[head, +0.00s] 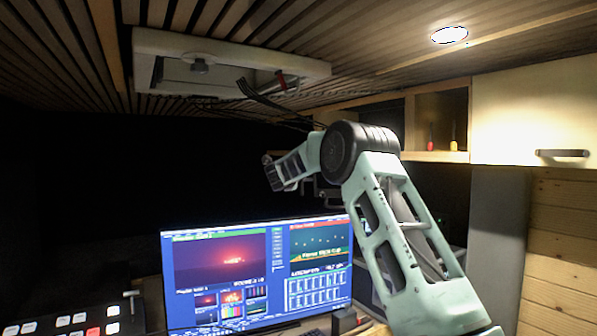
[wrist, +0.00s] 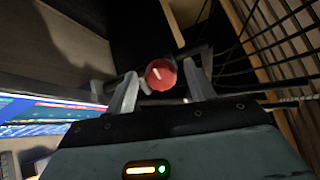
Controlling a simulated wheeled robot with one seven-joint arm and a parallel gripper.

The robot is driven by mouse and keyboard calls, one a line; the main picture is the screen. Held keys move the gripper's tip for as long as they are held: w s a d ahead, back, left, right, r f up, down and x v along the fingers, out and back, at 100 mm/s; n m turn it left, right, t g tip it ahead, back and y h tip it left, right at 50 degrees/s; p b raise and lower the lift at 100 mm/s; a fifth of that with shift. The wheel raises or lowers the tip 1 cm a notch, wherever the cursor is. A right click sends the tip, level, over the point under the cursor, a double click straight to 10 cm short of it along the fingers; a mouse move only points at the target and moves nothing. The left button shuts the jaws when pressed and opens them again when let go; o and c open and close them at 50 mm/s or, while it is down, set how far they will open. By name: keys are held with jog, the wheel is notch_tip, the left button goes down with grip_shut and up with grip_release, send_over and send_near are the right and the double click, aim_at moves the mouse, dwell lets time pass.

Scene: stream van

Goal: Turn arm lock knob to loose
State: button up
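A round red knob (wrist: 161,74) with a white pointer line on its face shows in the wrist view. It sits between the two fingers of my gripper (wrist: 160,68). The fingers are apart, with a gap visible on the knob's right side; the left finger is very close to its edge, and I cannot tell whether it touches. A grey rod or bracket runs behind the knob. In the head view I cannot make out the knob, and my own arm covers the middle right of the picture.
A monitor (head: 258,275) stands on the desk below my arm, with a button panel (head: 75,325) at the lower left. A white roof hatch frame (head: 228,50) is overhead. A cabinet (head: 530,110) is at the right. Dark bars or cables (wrist: 272,45) run right of the gripper.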

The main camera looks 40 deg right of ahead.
jog(key=b+v, duration=0.8)
jog(key=v, duration=0.9)
jog(key=shift+a+b, duration=0.25)
jog(key=shift+b, duration=0.1)
